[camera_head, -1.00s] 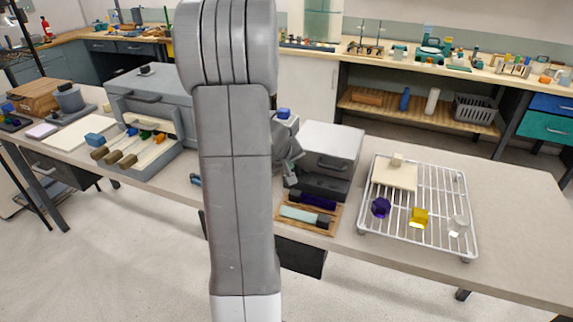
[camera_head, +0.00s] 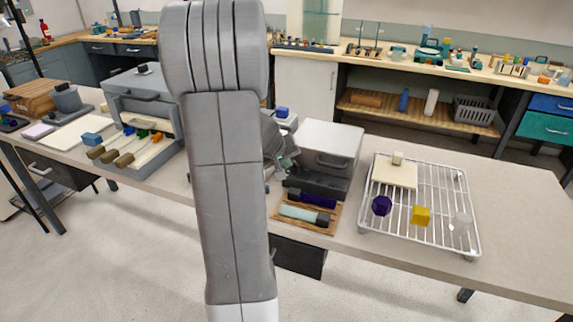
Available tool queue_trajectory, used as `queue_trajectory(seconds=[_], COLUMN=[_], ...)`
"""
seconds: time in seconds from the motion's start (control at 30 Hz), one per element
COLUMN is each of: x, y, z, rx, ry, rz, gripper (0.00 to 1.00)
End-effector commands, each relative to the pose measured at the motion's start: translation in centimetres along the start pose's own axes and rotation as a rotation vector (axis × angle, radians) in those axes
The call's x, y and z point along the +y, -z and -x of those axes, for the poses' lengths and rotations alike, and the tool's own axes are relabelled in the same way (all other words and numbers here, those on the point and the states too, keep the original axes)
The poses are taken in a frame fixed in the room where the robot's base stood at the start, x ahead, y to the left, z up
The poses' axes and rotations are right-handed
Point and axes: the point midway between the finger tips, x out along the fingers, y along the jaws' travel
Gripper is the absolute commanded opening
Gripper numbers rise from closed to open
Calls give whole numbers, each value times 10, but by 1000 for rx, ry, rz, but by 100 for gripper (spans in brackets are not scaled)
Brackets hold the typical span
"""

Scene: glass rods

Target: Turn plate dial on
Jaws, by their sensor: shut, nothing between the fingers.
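My gripper (camera_head: 289,163) shows just right of my upright arm, small and partly hidden by it. It is shut and holds nothing. It is beside the left front of a grey box with a handle (camera_head: 331,142). A pale unit with a blue block on top (camera_head: 283,122) stands behind the gripper, mostly hidden by my arm. I cannot make out a dial on it. At the far left, a low grey unit with a dark cylinder (camera_head: 68,99) stands on the bench. I cannot tell which unit is the plate, or whether the gripper touches anything.
A wooden tray (camera_head: 276,217) with rods lies before the grey box. A wire rack (camera_head: 443,190) at right holds a pale block and purple, yellow and clear pieces. A larger grey box (camera_head: 140,100) and brown-handled tools (camera_head: 124,160) stand left. The bench's right end is clear.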

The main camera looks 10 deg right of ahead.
Motion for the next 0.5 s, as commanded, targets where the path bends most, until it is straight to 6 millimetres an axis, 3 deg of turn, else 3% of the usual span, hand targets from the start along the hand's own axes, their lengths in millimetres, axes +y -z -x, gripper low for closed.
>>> queue_trajectory(seconds=[0.5], x=[-3], y=[4], z=[-5], rx=[-63], ry=[-64], rz=[-121], gripper=[0])
